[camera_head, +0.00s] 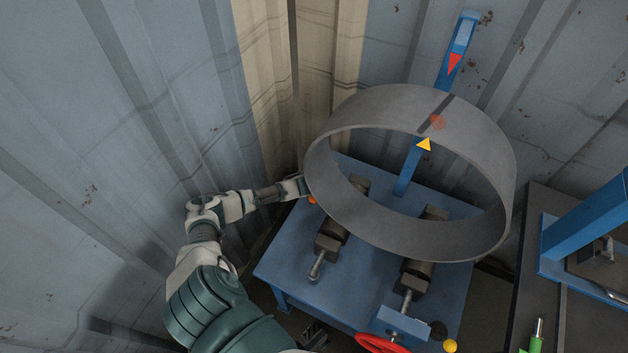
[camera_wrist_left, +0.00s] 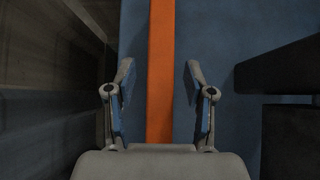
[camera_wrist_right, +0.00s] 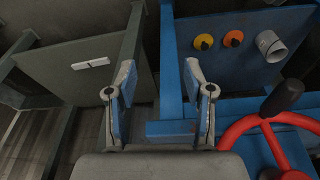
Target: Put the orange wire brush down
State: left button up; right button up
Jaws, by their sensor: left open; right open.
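The orange wire brush shows as a long orange strip (camera_wrist_left: 160,60) in the left wrist view, over the blue tabletop. It runs between my left gripper's open fingers (camera_wrist_left: 160,80), with a visible gap on each side. In the head view my left gripper (camera_head: 300,187) is at the table's left edge, beside the big grey pipe ring, with a small orange bit (camera_head: 312,200) of the brush showing. The brush's bristles are hidden. My right gripper (camera_wrist_right: 159,78) is open and empty in the right wrist view; it is not in the head view.
The grey pipe ring (camera_head: 400,222) rests over black rollers (camera_head: 333,233) on the blue table (camera_head: 285,255). A blue post (camera_head: 418,150) rises behind the ring. A red handwheel (camera_wrist_right: 255,128) and blue panel with knobs (camera_wrist_right: 232,38) are right of my right gripper. Corrugated walls stand close.

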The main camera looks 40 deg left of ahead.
pick_arm(q)
jog(key=p+v, duration=0.2)
jog(key=v, duration=0.1)
jog(key=shift+w+r+p, duration=0.15)
jog(key=shift+r+p, duration=0.05)
jog(key=shift+p, duration=0.2)
jog(key=p+v, duration=0.2)
jog(key=shift+r+p, duration=0.1)
jog(key=shift+p, duration=0.3)
pick_arm(e)
jog(key=s+f, duration=0.4)
jog(key=f, duration=1)
pick_arm(q)
jog(key=p+v, duration=0.2)
jog(key=shift+s+d+r+p, duration=0.1)
jog(key=shift+s+p, duration=0.25)
jog(key=shift+p, duration=0.05)
jog(key=shift+p+v, duration=1.1)
jog(key=shift+p, duration=0.15)
jog(key=shift+s, duration=0.15)
pick_arm(e)
jog(key=s+d+f, duration=0.1)
jog(key=s+f, duration=0.2)
jog(key=s, duration=0.4)
jog(key=s+d+f+g, duration=0.1)
jog(key=s+d+f, duration=0.1)
jog(key=s+f, duration=0.2)
jog(key=shift+s+g, duration=0.3)
jog(key=shift+s, duration=1.2)
jog(key=shift+d+f, duration=0.1)
